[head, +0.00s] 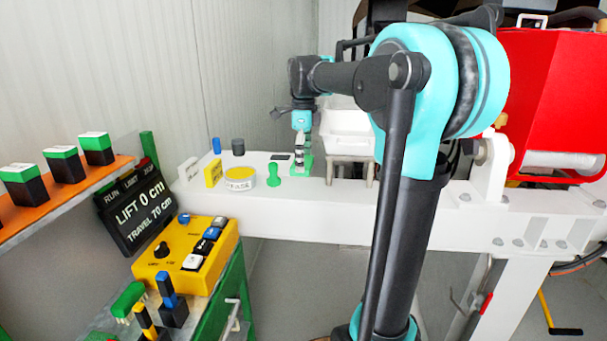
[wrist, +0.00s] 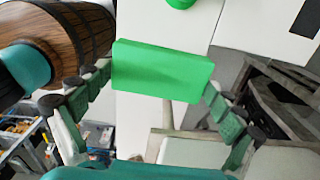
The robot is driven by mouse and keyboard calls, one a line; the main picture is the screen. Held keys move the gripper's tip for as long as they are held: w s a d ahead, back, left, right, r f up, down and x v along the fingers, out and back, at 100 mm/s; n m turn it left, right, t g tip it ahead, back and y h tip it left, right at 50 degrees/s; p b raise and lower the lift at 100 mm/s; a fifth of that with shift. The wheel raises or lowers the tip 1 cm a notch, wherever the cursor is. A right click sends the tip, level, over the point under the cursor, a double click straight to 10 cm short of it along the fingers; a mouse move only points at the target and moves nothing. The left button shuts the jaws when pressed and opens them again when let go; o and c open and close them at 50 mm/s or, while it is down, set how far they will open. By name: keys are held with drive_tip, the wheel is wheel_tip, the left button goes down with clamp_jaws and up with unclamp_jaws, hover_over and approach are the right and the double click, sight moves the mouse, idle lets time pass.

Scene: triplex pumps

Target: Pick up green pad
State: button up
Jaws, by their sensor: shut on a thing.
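The green pad (wrist: 160,72) is a flat, bright green rectangular block. In the wrist view it lies between the two fingers of my gripper (wrist: 158,84), which is shut on it from both sides. In the head view my gripper (head: 302,147) points down over the white beam's top, left of the white tray. The green pad (head: 304,166) shows there as a small green patch at the fingertips. Whether it touches the white surface is hard to tell.
A green knob (head: 273,175), a grease tin (head: 239,179) and a yellow block (head: 213,173) stand left of my gripper on the white beam (head: 345,211). A white tray (head: 347,124) stands close on the right. A yellow control box (head: 190,257) is nearer, lower left.

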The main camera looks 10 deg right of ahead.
wheel_tip(320, 180, up, 14)
drive_tip(key=shift+f, duration=0.15)
drive_tip(key=o, duration=0.3)
drive_tip(key=shift+c, duration=1.4)
